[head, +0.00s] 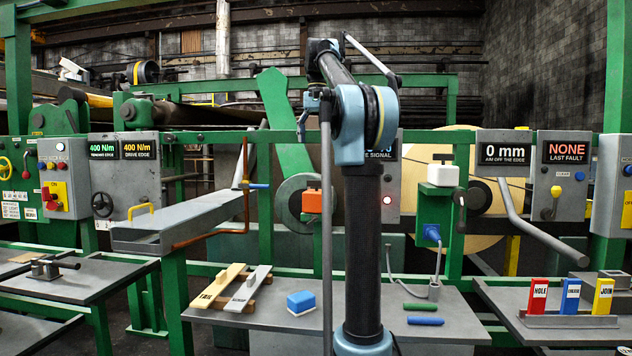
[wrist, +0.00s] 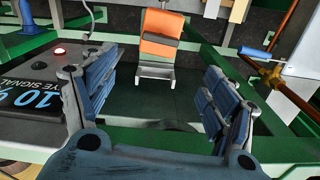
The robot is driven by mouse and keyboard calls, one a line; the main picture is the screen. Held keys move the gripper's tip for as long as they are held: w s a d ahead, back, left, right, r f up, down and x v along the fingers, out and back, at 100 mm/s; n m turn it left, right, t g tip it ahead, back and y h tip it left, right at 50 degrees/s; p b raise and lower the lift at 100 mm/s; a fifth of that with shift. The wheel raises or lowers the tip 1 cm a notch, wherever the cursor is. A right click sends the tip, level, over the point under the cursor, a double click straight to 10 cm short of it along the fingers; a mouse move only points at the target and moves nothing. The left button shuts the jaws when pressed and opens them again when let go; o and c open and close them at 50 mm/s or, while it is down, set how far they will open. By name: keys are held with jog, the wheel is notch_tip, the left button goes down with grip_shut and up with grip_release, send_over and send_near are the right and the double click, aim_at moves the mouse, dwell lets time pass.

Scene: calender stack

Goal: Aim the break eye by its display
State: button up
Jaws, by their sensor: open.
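The orange eye housing (head: 312,201) sits on the green rail in the middle of the head view; I take it as the break eye. It also shows at the top of the wrist view (wrist: 159,35), on a pale bracket. The eye signal display (head: 383,153) is mostly behind my arm. In the wrist view the display (wrist: 32,88) is cut by the left edge and seems to show 10. My gripper (wrist: 158,92) is open and empty, its fingers wide apart, with the orange housing beyond them, not touched.
A red lamp (wrist: 59,52) glows beside the display. A copper pipe with a blue handle (head: 259,186) stands left of the orange housing. A white box (head: 443,173) is mounted to the right. The table (head: 460,325) below holds wooden pieces, a blue block (head: 301,303) and markers.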

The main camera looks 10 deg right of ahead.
send_near(316, 195)
jog(key=w+f, duration=0.2)
jog(key=w+d+f, duration=0.1)
jog(key=w+f, duration=0.1)
jog(key=shift+w+f, duration=0.3)
jog(key=shift+c, duration=0.3)
jog(key=c, duration=1)
